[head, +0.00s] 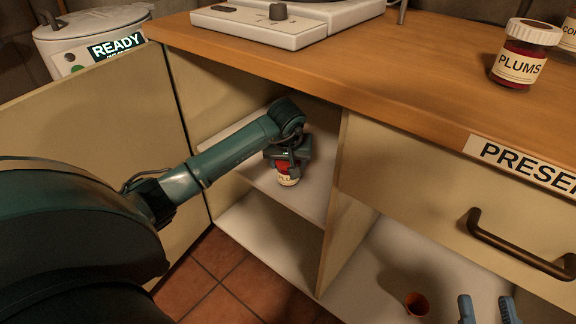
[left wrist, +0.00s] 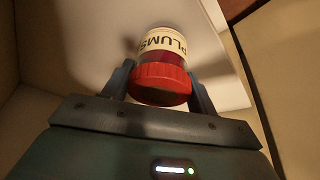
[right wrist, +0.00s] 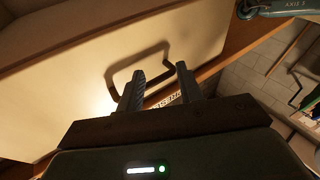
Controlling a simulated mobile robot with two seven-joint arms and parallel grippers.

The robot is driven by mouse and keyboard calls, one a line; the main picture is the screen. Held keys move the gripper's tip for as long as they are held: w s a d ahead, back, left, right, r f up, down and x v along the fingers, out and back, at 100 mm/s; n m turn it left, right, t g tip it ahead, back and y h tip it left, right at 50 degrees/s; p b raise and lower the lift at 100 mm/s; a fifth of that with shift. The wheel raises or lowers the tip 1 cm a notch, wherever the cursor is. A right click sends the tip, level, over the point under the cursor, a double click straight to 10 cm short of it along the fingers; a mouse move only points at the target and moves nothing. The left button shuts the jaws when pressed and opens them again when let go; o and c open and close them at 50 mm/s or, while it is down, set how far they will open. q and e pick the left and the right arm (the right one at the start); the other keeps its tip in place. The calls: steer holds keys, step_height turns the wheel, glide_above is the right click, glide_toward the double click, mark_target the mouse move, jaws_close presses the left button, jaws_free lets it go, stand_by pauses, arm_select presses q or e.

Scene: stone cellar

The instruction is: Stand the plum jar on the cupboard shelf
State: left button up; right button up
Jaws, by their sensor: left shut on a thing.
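A plum jar (head: 288,180) with a red lid and a cream label is inside the open cupboard, over the white shelf (head: 312,197). My left gripper (head: 287,160) is shut around its lid from above. In the left wrist view the jar (left wrist: 162,65) sits between the fingers, lid towards the gripper, label beyond. The jar looks roughly upright, close to the shelf; I cannot tell whether its base touches. My right gripper (head: 487,309) is low at the bottom right of the head view. Its fingers show apart and empty in the right wrist view (right wrist: 160,92).
A second jar labelled PLUMS (head: 520,60), white-lidded, stands on the wooden counter (head: 400,85) beside another jar. The open cupboard door (head: 110,120) is left of my arm; a divider (head: 338,215) bounds the compartment right.

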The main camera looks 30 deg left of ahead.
arm_select(q)
steer(key=shift+r, duration=0.1)
steer(key=o, duration=1.1)
steer(key=shift+f, duration=0.2)
steer(key=shift+o, duration=0.2)
arm_select(e)
steer(key=shift+r, duration=0.15)
